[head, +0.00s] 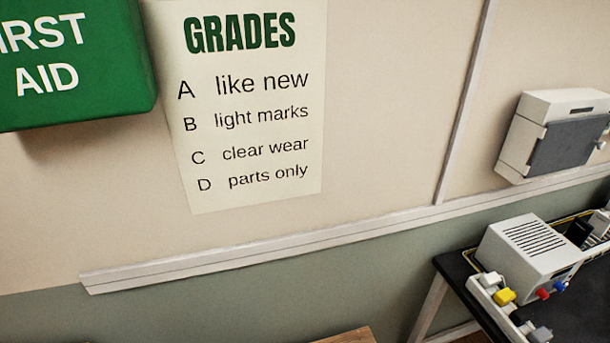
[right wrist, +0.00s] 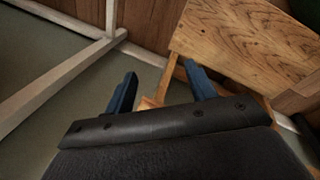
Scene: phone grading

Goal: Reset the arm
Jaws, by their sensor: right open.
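My right gripper (right wrist: 158,82) shows in the right wrist view with its two blue fingers spread apart. Nothing is between the fingers. It hangs over green floor, with a wooden piece of furniture just beyond its right finger. I cannot tell whether that finger touches the wood. Neither arm nor gripper shows in the head view, and my left gripper is out of sight.
A wooden top (right wrist: 250,40) stands close by the right gripper. White frame legs (right wrist: 65,75) stand at left. The head view shows a grades poster (head: 255,105), a green first aid box (head: 75,65) and a dark table (head: 455,275) bearing a white device (head: 525,250).

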